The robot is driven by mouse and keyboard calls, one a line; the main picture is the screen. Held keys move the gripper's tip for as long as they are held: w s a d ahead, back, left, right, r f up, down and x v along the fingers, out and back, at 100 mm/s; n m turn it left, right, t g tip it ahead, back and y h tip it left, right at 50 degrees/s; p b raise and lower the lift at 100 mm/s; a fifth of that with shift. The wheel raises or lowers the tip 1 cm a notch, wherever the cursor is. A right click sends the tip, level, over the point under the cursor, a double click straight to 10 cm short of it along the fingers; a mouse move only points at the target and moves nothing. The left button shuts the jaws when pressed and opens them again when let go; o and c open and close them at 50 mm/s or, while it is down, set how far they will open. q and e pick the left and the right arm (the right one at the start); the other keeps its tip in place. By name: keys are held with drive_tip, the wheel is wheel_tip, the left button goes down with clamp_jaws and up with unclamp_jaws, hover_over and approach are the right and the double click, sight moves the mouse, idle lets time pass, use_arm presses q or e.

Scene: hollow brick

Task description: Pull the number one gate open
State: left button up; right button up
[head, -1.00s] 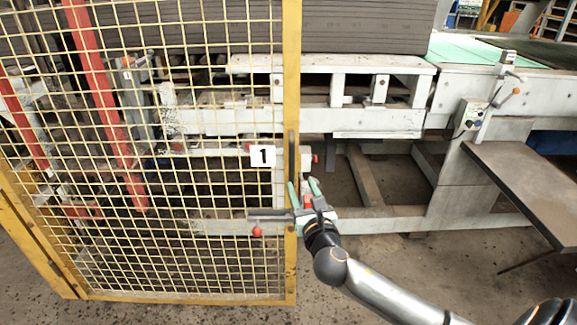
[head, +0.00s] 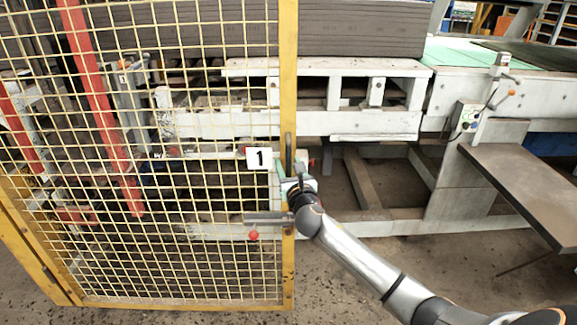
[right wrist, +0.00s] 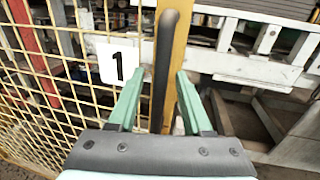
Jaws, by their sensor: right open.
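The number one gate (head: 283,270) is a yellow frame with wire mesh, standing at the left in the head view. A white sign with a black 1 (head: 259,158) hangs on the mesh near its right post. A dark upright handle (head: 289,148) is on that post; it also shows in the right wrist view (right wrist: 165,60). My right gripper (head: 291,172) is at the handle's lower part. In the right wrist view my right gripper (right wrist: 158,90) is open, with the handle appearing between its green fingers. Contact is not clear. My left gripper is out of view.
A grey latch bar (head: 266,218) with a red knob (head: 254,235) sits on the post below my right gripper. Behind the gate stands a white machine frame (head: 375,124). A brown table (head: 525,185) is at the right. Bare floor lies in front.

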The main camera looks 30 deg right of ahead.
clamp_jaws()
idle(1.4)
